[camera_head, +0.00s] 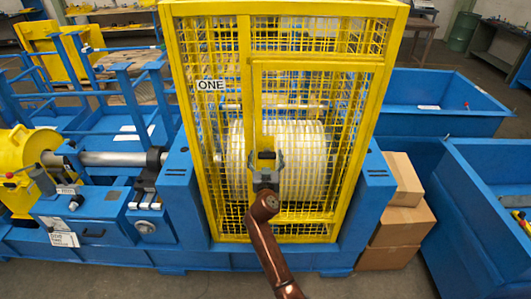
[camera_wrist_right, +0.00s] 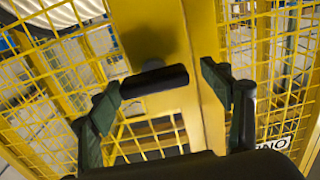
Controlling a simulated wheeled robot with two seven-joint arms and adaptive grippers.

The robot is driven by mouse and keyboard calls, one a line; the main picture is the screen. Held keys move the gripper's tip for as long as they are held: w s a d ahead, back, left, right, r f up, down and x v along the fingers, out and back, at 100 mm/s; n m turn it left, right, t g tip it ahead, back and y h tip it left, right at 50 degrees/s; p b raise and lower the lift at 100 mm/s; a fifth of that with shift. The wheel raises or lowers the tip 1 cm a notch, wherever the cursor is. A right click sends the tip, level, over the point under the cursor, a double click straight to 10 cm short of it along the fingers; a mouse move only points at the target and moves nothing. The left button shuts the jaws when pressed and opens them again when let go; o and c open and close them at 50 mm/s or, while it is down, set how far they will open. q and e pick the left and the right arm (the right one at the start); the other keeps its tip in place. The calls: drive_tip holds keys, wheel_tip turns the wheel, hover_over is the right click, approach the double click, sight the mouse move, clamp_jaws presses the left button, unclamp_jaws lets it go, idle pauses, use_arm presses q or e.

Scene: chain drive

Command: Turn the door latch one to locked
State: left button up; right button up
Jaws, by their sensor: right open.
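The yellow mesh cage (camera_head: 246,100) has a framed door (camera_head: 318,66) and carries a white label "ONE" (camera_head: 210,86). The door latch (camera_wrist_right: 153,80) is a short black bar on the yellow post in the right wrist view, lying roughly crosswise to the post. In the head view it is mostly hidden by my right gripper (camera_head: 265,158). My right gripper also shows in the right wrist view (camera_wrist_right: 161,84), its dark fingers open, one on either side of the latch. I see gaps between the fingers and the bar. My left gripper is not in view.
A large white ribbed drum (camera_head: 300,160) sits behind the mesh. Blue machine frames (camera_head: 110,235) stand to the left, with a yellow housing (camera_head: 15,150). Cardboard boxes (camera_head: 402,225) and blue bins (camera_head: 440,105) stand to the right. The floor in front is clear.

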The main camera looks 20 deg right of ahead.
drive_tip(key=shift+w+d, duration=0.1)
drive_tip(key=shift+w, duration=0.05)
drive_tip(key=shift+d, duration=0.25)
drive_tip(key=shift+c, duration=0.9)
drive_tip(key=c, duration=1)
